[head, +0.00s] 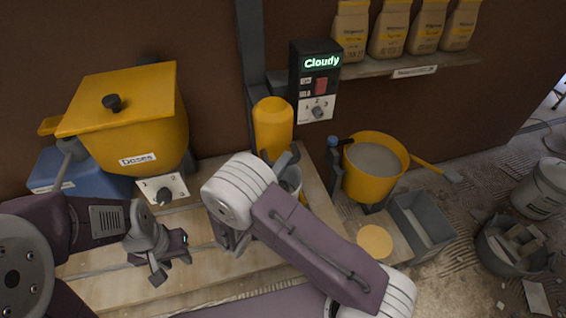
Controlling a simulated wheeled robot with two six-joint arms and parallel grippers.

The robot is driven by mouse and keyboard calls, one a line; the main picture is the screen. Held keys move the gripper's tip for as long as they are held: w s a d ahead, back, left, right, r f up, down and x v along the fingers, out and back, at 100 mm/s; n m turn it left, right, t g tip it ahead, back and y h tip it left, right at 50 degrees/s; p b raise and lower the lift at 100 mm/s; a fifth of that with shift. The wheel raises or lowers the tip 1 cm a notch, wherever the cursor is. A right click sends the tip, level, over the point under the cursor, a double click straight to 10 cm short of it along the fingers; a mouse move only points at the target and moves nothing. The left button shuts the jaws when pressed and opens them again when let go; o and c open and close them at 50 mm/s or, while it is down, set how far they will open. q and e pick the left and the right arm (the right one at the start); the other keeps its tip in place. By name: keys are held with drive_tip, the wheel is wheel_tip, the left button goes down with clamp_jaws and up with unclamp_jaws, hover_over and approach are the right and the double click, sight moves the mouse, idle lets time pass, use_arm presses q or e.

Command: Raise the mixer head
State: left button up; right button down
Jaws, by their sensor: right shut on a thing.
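The mixer head (272,126) looks to be the upright yellow cylinder in front of a dark vertical column (248,50), over the wooden bench. My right gripper (284,161) is at the lower end of the mixer head, mostly hidden behind my own forearm. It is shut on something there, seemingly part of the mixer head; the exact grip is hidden. A light grey rounded part (291,181) shows just below. My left gripper (168,266) is open and empty above the bench's left part, apart from the mixer head. A control box (315,80) reads "Cloudy".
A yellow lidded hopper (140,120) marked "Doses" stands left, with a numbered dial (163,190) below. Several bags (392,30) line a shelf (385,67). The bench front (95,285) is mostly clear.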

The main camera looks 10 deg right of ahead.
wheel_tip(320, 180, up, 18)
drive_tip(key=p, duration=1.6)
drive_tip(key=shift+r+p, duration=0.15)
drive_tip(key=shift+p, duration=0.2)
drive_tip(key=c, duration=1.4)
unclamp_jaws()
drive_tip(key=shift+o, duration=0.5)
drive_tip(key=b+v, duration=0.3)
drive_tip(key=v, duration=0.6)
